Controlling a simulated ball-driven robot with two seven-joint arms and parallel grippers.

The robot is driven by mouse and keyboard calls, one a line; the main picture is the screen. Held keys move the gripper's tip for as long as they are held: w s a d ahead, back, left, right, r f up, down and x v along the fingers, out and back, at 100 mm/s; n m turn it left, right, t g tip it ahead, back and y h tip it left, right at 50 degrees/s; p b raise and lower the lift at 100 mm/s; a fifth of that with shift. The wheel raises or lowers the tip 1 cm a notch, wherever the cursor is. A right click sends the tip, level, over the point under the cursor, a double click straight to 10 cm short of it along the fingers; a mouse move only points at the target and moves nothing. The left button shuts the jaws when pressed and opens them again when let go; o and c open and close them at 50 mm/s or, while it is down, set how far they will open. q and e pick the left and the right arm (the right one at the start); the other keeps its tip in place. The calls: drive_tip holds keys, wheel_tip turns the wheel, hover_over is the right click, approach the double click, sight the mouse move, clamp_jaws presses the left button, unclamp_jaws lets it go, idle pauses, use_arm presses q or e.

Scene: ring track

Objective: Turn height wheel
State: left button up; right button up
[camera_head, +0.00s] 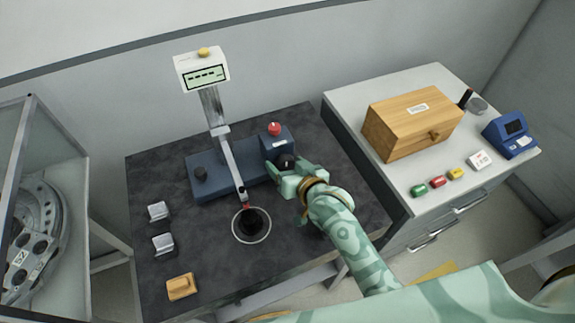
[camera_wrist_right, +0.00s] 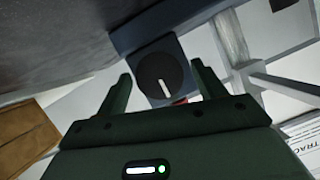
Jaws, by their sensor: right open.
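A round black wheel (camera_head: 286,161) with a pale line sits on the right end of the blue instrument base (camera_head: 225,178). A smaller black knob (camera_head: 200,173) is on the base's left end. My left gripper is not in view.
A column with a display (camera_head: 205,77) rises from the base, and a thin arm reaches to a ringed black disc (camera_head: 252,224). A red button (camera_head: 274,129) is behind the wheel. Metal blocks (camera_head: 158,211) stand at left. A wooden box (camera_head: 411,122) is on the right cabinet.

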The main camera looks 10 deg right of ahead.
drive_tip(key=c, duration=1)
drive_tip(key=shift+o, duration=0.2)
drive_tip(key=shift+d+r+m+y+p, duration=0.15)
drive_tip(key=shift+m+y+p, duration=0.4)
drive_tip(key=shift+p, duration=0.45)
drive_tip(key=shift+m+y+p, duration=0.25)
drive_tip(key=shift+m+p, duration=0.05)
drive_tip(key=shift+m, duration=0.25)
drive_tip(key=shift+c, duration=0.2)
drive_tip(key=shift+o, duration=0.2)
drive_tip(key=shift+d+f+m+y, duration=0.1)
drive_tip(key=shift+f+m+y, duration=0.2)
drive_tip(key=shift+m+y, duration=0.4)
drive_tip(key=shift+m+y+b, duration=0.3)
drive_tip(key=shift+m+b, duration=0.55)
drive_tip(key=shift+m, duration=0.15)
drive_tip(key=shift+t, duration=0.3)
